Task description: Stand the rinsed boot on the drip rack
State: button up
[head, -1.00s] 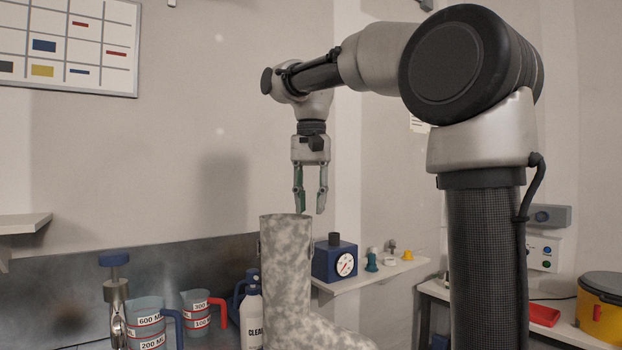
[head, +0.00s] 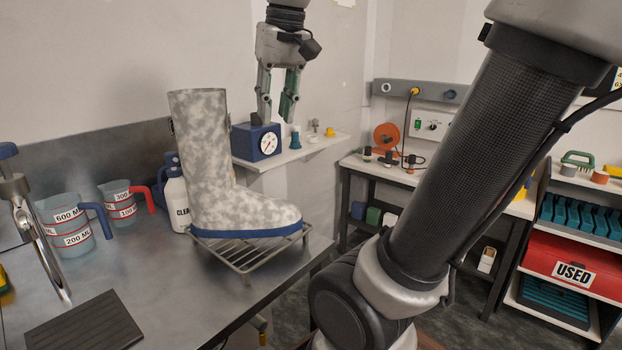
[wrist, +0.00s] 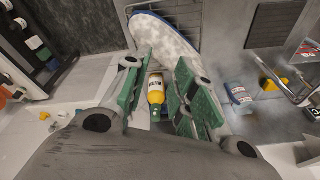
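The boot (head: 205,150), grey-white and mottled with a blue sole, stands upright on the wire drip rack (head: 246,268) in the head view. Its toe points right. My gripper (head: 275,112) is open and empty, its green-padded fingers apart, to the right of the shaft and above the toe in the picture. I see no contact with the boot. In the wrist view the open fingers (wrist: 153,105) frame a yellow and dark bottle (wrist: 156,92) farther off. The boot (wrist: 165,38) shows beyond them at the top, over the rack's wires (wrist: 190,14).
Two measuring jugs (head: 72,228) and a white spray bottle (head: 176,200) stand left of the boot on the metal bench (head: 180,290). A blue gauge box (head: 253,143) sits on a shelf behind. A dark ribbed mat (head: 85,325) lies at the front. Open bench lies between mat and rack.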

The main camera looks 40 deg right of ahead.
jog(key=s+d+f+n+t, duration=0.1)
jog(key=s+f, duration=0.3)
jog(key=f, duration=0.3)
jog(key=s+d+f+n, duration=0.1)
jog(key=s+f, duration=0.3)
jog(key=f, duration=0.2)
jog(key=shift+s+f+n+t, duration=0.3)
jog(key=shift+f+n+t, duration=0.05)
jog(key=shift+n+t, duration=0.05)
jog(key=shift+a, duration=0.1)
